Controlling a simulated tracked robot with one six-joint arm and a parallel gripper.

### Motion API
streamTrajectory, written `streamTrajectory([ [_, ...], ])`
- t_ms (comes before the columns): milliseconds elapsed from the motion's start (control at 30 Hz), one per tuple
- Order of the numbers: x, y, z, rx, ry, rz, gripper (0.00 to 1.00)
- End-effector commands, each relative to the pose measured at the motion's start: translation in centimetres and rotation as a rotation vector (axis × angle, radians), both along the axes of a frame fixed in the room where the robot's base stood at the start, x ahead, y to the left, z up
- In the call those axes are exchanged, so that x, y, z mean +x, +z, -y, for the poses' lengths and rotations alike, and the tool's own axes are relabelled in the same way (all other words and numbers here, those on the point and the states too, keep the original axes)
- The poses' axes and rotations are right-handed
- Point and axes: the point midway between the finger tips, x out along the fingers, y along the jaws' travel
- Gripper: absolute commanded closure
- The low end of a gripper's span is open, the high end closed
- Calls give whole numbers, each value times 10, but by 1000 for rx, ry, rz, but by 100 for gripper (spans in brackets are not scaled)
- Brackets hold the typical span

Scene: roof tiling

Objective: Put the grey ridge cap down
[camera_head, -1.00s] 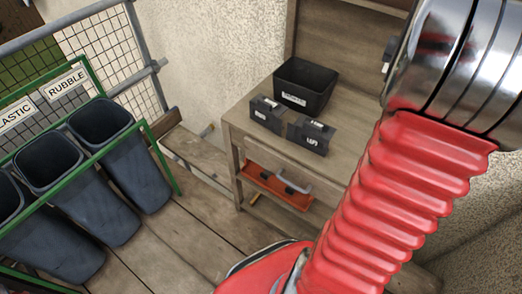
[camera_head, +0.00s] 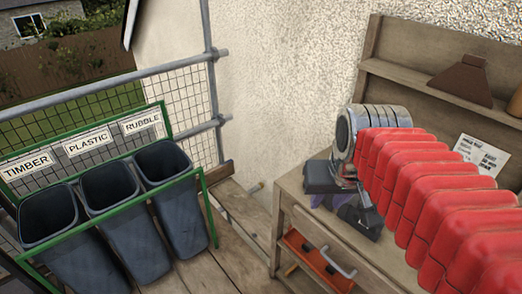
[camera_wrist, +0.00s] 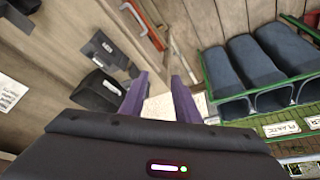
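My gripper (camera_wrist: 160,78) shows in the wrist view with two purple fingers standing apart and nothing seen between them. Pale wall shows through the gap. In the head view the dark gripper body is beside the silver wrist joint, over the left end of the wooden bench (camera_head: 290,190), with a little purple below it. I cannot make out a grey ridge cap in either view. Small dark boxes (camera_wrist: 105,47) sit on the bench in the wrist view, next to a black crate (camera_wrist: 97,92). My red arm hides much of the bench top in the head view.
Three grey bins in a green frame, labelled timber (camera_head: 50,215), plastic (camera_head: 110,185) and rubble (camera_head: 165,165), stand left of the bench. A brown tile-like piece (camera_head: 461,78) is on the shelf. Mesh railing (camera_head: 165,85) stands behind.

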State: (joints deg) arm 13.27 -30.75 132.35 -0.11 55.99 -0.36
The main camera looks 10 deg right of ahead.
Motion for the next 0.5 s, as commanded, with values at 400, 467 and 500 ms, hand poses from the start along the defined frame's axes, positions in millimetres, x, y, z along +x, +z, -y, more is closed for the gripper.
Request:
streamTrajectory([
  [400, -40, -23, -75, -7, 223, 100, 71],
  [467, -41, -24, -76, -7, 228, 101, 71],
  [500, -41, -24, -76, -7, 228, 101, 71],
])
